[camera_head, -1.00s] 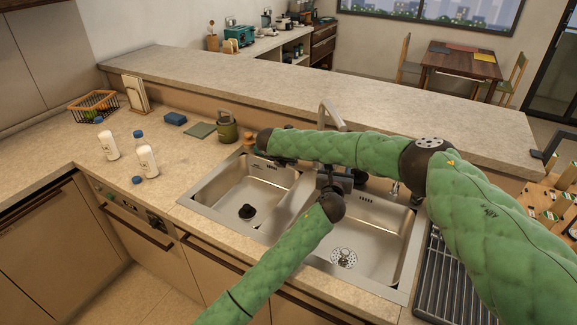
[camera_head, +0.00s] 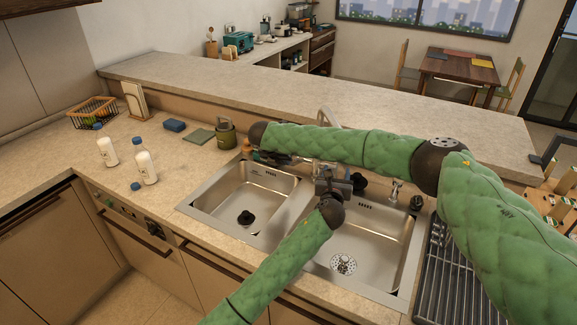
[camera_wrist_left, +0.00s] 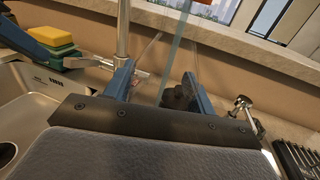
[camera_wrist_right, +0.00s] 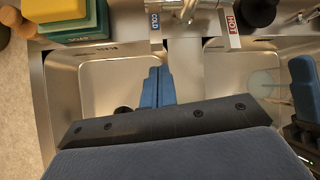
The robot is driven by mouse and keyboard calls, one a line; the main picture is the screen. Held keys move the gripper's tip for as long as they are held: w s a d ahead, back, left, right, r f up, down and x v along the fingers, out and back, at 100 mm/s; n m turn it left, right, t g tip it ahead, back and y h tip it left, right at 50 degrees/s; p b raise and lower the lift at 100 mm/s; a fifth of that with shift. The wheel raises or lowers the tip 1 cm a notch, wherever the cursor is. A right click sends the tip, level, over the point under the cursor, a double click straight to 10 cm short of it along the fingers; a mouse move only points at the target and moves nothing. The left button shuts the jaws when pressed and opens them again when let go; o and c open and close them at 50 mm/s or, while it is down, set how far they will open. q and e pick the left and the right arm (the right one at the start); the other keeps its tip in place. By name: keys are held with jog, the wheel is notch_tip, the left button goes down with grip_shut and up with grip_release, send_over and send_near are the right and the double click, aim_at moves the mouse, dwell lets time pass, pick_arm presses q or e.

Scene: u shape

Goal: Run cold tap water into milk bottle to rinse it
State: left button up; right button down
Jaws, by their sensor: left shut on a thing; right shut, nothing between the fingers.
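My left gripper (camera_wrist_left: 158,90) has its blue fingers apart around a clear, see-through vessel whose faint outline shows in the left wrist view; it is hard to make out. In the head view the left gripper (camera_head: 333,187) is over the right-hand basin. My right gripper (camera_wrist_right: 155,88) is shut and empty, its fingertips below the COLD label (camera_wrist_right: 155,24) at the tap. The HOT label (camera_wrist_right: 233,25) is to the right. The right forearm hides part of the tap (camera_head: 328,116).
Two white bottles (camera_head: 146,168) stand on the left counter with blue caps nearby. A yellow-green sponge (camera_wrist_left: 50,37) is by the sink. A drying rack (camera_head: 455,270) lies right of the sink.

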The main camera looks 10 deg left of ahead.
aim_at(293, 163)
jog(key=v, duration=0.5)
jog(key=shift+r, duration=0.1)
jog(key=c, duration=2)
grip_release()
jog(key=shift+s+r, duration=0.15)
jog(key=shift+r, duration=0.05)
jog(key=o, duration=0.4)
jog(key=shift+a, duration=0.1)
jog(key=shift+o, duration=1.3)
jog(key=shift+f+t, duration=0.3)
jog(key=shift+f, duration=0.05)
jog(key=shift+t+h, duration=0.4)
jog(key=shift+t, duration=0.2)
jog(key=x, duration=1.4)
jog(key=shift+w+a, duration=0.2)
jog(key=shift+a, duration=0.05)
grip_shut()
